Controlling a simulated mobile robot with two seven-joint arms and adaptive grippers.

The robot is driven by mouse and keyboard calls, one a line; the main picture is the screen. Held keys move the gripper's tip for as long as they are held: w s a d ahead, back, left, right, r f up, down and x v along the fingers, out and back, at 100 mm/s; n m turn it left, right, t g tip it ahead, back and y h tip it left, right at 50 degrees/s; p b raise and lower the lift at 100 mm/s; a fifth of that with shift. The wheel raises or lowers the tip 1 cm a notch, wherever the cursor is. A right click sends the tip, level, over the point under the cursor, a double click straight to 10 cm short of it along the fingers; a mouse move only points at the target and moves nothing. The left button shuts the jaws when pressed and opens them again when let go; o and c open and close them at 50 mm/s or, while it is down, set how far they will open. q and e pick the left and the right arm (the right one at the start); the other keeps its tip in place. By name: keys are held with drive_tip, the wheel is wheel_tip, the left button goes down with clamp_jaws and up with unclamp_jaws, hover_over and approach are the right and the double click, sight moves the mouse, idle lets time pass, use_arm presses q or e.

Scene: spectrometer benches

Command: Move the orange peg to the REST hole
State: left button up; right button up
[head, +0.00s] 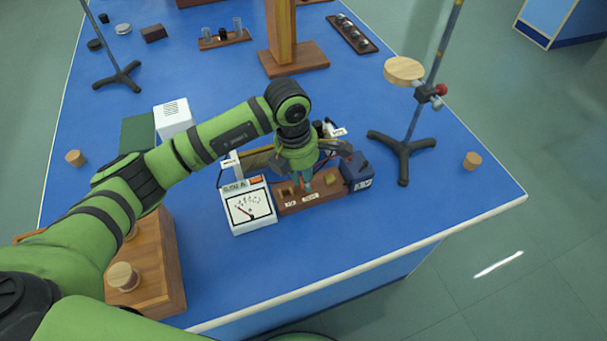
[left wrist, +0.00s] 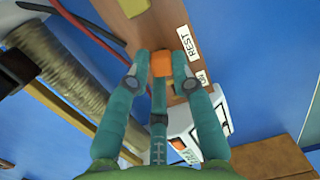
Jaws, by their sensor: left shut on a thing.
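The orange peg (left wrist: 161,63) shows in the left wrist view, held between the fingertips of my left gripper (left wrist: 160,72). In the head view my left gripper (head: 304,182) points down over a brown wooden board (head: 318,195), and I cannot make out the peg there. The board has white labels on its front side. The REST label (left wrist: 187,41) is readable in the left wrist view, just beside the peg. The REST hole itself is hidden. I cannot tell whether the peg's lower end is in a hole. My right gripper is out of view.
A white meter (head: 249,207) stands left of the board and a dark blue box (head: 357,170) at its right end. A coil (left wrist: 58,68) lies behind. A stand with a tripod foot (head: 402,145) is further right.

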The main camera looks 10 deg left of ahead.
use_arm(q)
drive_tip(key=o, duration=1)
drive_tip(key=shift+r, duration=0.1)
wheel_tip(320, 180, up, 12)
drive_tip(key=a, duration=0.1)
drive_tip(key=shift+s+a, duration=0.2)
drive_tip(key=shift+a, duration=0.05)
